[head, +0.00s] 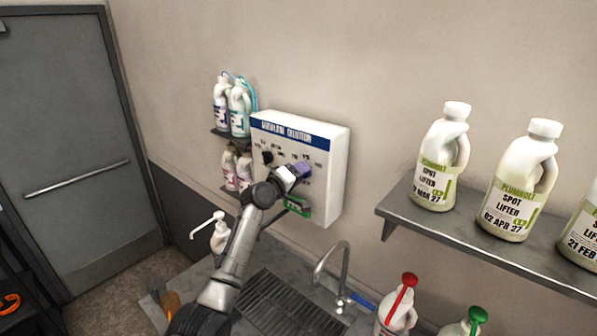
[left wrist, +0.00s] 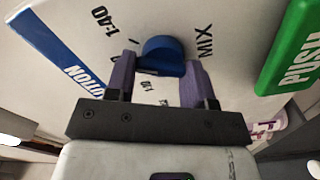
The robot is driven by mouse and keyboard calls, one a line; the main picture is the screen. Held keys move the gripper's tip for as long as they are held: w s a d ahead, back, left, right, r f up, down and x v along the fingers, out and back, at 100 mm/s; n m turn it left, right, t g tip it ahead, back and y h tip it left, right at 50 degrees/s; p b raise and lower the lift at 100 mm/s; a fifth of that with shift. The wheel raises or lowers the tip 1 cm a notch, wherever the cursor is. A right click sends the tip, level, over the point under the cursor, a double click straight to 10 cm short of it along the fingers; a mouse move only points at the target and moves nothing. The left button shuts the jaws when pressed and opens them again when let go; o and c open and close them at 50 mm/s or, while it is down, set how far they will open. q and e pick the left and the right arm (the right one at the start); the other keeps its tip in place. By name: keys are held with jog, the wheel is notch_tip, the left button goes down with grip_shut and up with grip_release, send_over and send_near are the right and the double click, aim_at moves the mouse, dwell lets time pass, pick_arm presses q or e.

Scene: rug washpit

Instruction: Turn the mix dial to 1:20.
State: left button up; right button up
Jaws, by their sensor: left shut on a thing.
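The mix dial (left wrist: 160,50) is a blue knob on a white wall-mounted dispenser (head: 333,165) with a blue header strip. In the left wrist view it sits between the purple fingers of my left gripper (head: 301,170), which is shut on it. Printed marks around it include "1:40" and "MIX"; others are small or partly covered. I cannot tell which mark the dial points at. In the head view my gripper hides the dial. A green PUSH button (left wrist: 293,50) is beside it, also low on the dispenser in the head view (head: 297,207). My right gripper is not in view.
A dark knob (head: 267,158) is left of my gripper on the dispenser. White bottles (head: 239,108) stand on small shelves to its left. Below are a sink drainboard (head: 285,305) and a tap (head: 343,275). A shelf (head: 470,240) with spot lifter jugs is at right.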

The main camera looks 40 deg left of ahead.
pick_arm(q)
jog(key=shift+f+n+p, duration=0.1)
jog(key=shift+n+p, duration=1.35)
jog(key=shift+n, duration=1.15)
jog(key=shift+a, duration=0.1)
jog(key=o, duration=0.9)
jog(key=shift+s, duration=0.1)
jog(key=shift+s+a+b, duration=0.15)
jog(key=shift+s+b, duration=0.75)
jog(key=shift+s, duration=2.55)
jog(key=shift+s+a+b, duration=0.1)
jog(key=shift+s+b, duration=0.75)
jog(key=shift+s, duration=2.55)
